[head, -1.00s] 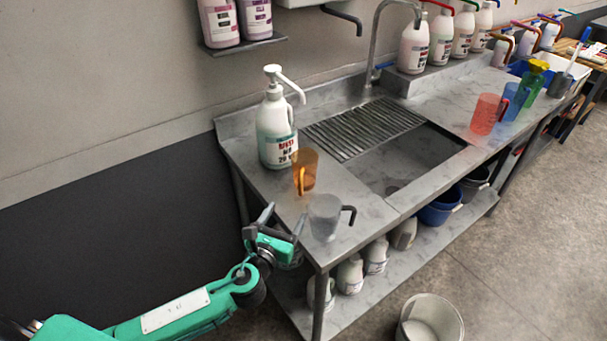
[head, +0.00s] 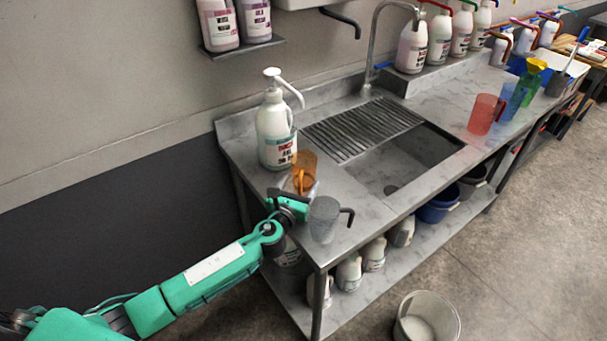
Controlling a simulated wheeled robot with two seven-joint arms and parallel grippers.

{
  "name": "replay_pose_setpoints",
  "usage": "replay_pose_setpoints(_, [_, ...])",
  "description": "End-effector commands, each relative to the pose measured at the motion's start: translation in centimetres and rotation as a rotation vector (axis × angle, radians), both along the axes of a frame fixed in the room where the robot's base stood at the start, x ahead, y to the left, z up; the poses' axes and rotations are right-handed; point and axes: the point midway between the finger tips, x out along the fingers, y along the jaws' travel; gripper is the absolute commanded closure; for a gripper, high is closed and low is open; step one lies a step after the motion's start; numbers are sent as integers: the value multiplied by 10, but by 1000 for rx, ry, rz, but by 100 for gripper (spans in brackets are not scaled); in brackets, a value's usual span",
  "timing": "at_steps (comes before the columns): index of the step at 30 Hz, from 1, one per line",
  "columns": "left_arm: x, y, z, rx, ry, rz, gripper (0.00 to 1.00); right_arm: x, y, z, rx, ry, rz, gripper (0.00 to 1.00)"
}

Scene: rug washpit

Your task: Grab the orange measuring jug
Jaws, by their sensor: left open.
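The orange measuring jug (head: 304,168) stands upright on the steel sink bench, just right of a large white pump bottle (head: 276,135). It is see-through, and its handle faces toward me. My left gripper (head: 302,190) is open at the jug's near side, low by its handle. Its fingers are partly hidden, so I cannot tell whether they touch the jug. A clear grey jug (head: 324,220) with a dark handle stands close to the right of my left gripper. My right gripper is not in view.
The sink basin (head: 405,160) and drain grid (head: 362,129) lie right of the orange jug. A red jug (head: 485,114) and a blue jug (head: 511,101) stand farther right. Bottles sit on the lower shelf. A white bucket (head: 427,318) stands on the floor.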

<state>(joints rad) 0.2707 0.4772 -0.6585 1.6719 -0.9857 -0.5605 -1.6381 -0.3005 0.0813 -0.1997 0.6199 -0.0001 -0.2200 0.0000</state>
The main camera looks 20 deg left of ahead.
Motion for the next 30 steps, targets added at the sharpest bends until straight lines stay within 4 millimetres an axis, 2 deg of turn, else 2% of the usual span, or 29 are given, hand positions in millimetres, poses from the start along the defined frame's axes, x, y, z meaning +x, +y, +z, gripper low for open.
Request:
replay_pose_setpoints(6, [0, 0, 0, 0, 0, 0, 34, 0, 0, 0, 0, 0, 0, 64])
replay_pose_setpoints(16, [0, 0, 0, 0, 0, 0, 98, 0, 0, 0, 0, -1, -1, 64])
replay_pose_setpoints(30, [0, 0, 2, 0, -1, 0, 100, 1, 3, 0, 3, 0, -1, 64])
